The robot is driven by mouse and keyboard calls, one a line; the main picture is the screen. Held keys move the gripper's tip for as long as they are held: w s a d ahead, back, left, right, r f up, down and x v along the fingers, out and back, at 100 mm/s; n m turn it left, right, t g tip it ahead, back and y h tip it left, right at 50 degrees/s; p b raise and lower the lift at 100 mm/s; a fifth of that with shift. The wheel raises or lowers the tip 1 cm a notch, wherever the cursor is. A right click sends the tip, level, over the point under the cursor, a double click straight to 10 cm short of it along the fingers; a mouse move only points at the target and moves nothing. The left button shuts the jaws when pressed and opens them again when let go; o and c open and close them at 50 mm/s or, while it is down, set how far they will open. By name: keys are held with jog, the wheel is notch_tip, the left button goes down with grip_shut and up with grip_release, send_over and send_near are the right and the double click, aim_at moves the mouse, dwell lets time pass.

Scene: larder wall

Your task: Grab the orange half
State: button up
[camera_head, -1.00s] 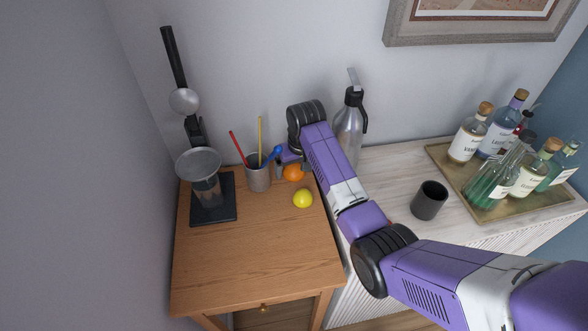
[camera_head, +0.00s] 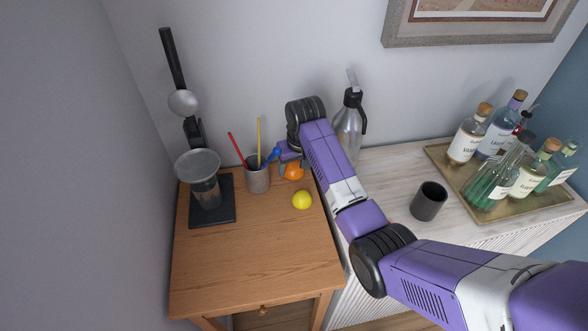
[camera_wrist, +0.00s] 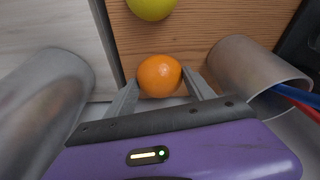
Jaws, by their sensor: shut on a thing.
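The orange (camera_head: 293,172) is at the back of the wooden cabinet top, partly hidden by my gripper in the head view. In the wrist view the orange (camera_wrist: 159,76) sits between my two grey fingers, and its rounded skin side faces the camera. Whether it is a half cannot be told. My gripper (camera_wrist: 160,84) is shut on the orange, with one finger at each side. In the head view my gripper (camera_head: 289,158) reaches down over the orange from the back.
A yellow lemon (camera_head: 302,200) lies just in front of the orange. A grey cup (camera_head: 257,178) with coloured sticks stands close on the left. A juice press (camera_head: 212,205) is further left. The cabinet's front top is clear.

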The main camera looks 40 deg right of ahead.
aim_at(294, 165)
notch_tip(294, 165, up, 19)
jog(key=p, duration=0.2)
jog(key=shift+p, duration=0.4)
